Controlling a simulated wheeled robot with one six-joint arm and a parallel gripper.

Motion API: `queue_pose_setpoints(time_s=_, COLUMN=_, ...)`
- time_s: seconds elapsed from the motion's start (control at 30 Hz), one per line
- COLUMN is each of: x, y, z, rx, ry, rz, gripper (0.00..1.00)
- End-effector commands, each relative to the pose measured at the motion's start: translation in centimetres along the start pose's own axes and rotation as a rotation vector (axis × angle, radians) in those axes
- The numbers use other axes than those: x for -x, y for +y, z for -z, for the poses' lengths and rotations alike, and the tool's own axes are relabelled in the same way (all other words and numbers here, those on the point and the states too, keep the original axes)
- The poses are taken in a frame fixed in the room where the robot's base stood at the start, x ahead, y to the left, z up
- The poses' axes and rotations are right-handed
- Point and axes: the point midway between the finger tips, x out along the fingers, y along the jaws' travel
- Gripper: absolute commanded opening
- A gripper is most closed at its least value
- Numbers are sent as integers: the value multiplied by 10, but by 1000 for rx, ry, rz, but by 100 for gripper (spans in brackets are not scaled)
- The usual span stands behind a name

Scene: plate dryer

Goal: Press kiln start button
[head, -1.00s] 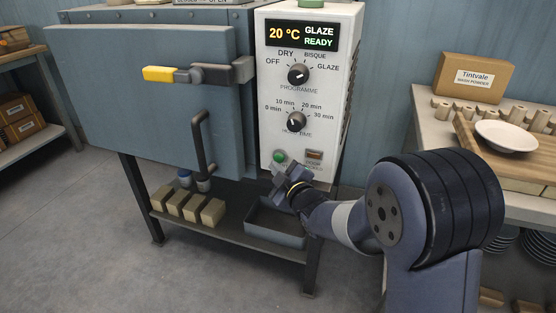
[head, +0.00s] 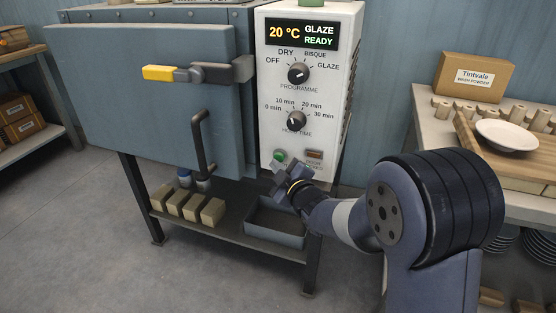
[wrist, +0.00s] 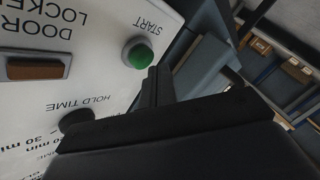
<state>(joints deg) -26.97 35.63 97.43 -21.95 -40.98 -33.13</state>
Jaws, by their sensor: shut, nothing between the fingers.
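The green start button (head: 280,155) sits low on the kiln's white control panel (head: 274,110), left of the amber-brown door-locked lamp (head: 314,154). In the wrist view the green button (wrist: 138,54) shows whole beside the START label, with the door-locked lamp (wrist: 38,68) to its left. My gripper (head: 279,168) is shut and empty, just in front of and below the button. In the wrist view the shut fingers (wrist: 155,84) point at the panel near the button's edge. I cannot tell whether they touch it. The display (head: 303,36) reads 20 °C, GLAZE READY.
The kiln door (head: 140,110) is closed, with a yellow-tipped latch (head: 160,73) and a vertical handle (head: 203,145). A shelf below holds tan blocks (head: 187,205) and a grey tray (head: 275,225). A side table (head: 432,124) with a white plate (head: 507,135) stands at right.

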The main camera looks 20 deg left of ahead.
Motion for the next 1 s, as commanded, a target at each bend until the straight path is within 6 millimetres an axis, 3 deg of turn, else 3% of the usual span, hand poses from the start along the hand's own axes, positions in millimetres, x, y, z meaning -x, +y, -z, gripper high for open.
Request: queue_pose_setpoints(time_s=1.0, x=-7, y=5, z=-5, rx=0, ry=1, rz=0, gripper=0)
